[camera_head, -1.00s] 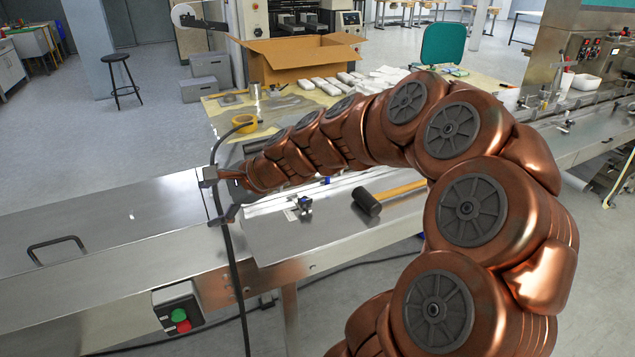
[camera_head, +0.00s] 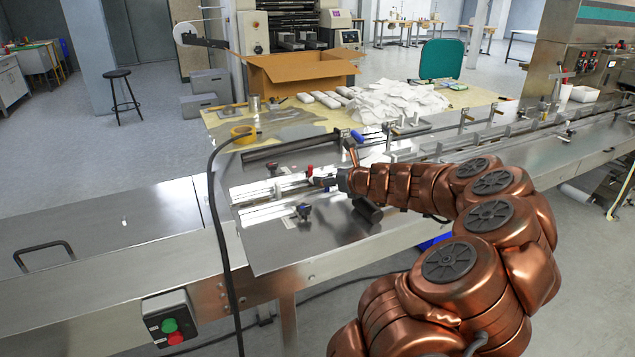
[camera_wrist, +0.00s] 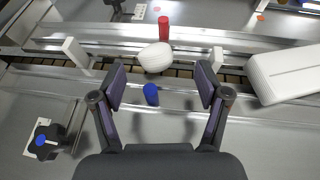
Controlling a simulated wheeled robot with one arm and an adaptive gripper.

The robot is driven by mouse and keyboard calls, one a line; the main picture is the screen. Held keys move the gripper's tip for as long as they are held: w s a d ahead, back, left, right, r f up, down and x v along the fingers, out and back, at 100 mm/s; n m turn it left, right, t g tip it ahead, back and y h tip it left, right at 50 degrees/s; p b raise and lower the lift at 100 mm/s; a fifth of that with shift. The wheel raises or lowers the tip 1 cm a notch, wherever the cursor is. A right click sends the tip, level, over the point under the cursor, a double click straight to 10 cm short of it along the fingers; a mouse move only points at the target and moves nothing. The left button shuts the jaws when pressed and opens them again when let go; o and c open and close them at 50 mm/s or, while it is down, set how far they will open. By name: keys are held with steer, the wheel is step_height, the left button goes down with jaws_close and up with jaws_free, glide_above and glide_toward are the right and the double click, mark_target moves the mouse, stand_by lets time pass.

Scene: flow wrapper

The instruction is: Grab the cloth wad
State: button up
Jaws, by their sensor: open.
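The cloth wad (camera_wrist: 155,57) is a small, off-white, rounded lump in the wrist view. It lies in the conveyor channel, between a white upright block on its left and another on its right. My gripper (camera_wrist: 162,80) is open and empty, its two fingers spread on the near side of the wad. The wad sits ahead of the fingertips, roughly centred between them, and does not appear to be held. In the head view my gripper (camera_head: 328,181) is over the machine's channel, and I cannot clearly make out the wad there.
A red knob (camera_wrist: 164,28) stands just beyond the wad, and a blue knob (camera_wrist: 151,94) shows between the fingers. A white wrapped pack (camera_wrist: 287,73) lies to the right in the channel. A black clamp with a blue top (camera_wrist: 43,140) is at near left.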

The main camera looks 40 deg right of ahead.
steer(key=shift+a+x, duration=0.15)
steer(key=shift+x, duration=0.8)
steer(key=shift+a+x, duration=0.15)
steer(key=shift+x, duration=1.65)
steer(key=shift+f, duration=0.1)
steer(key=c, duration=0.8)
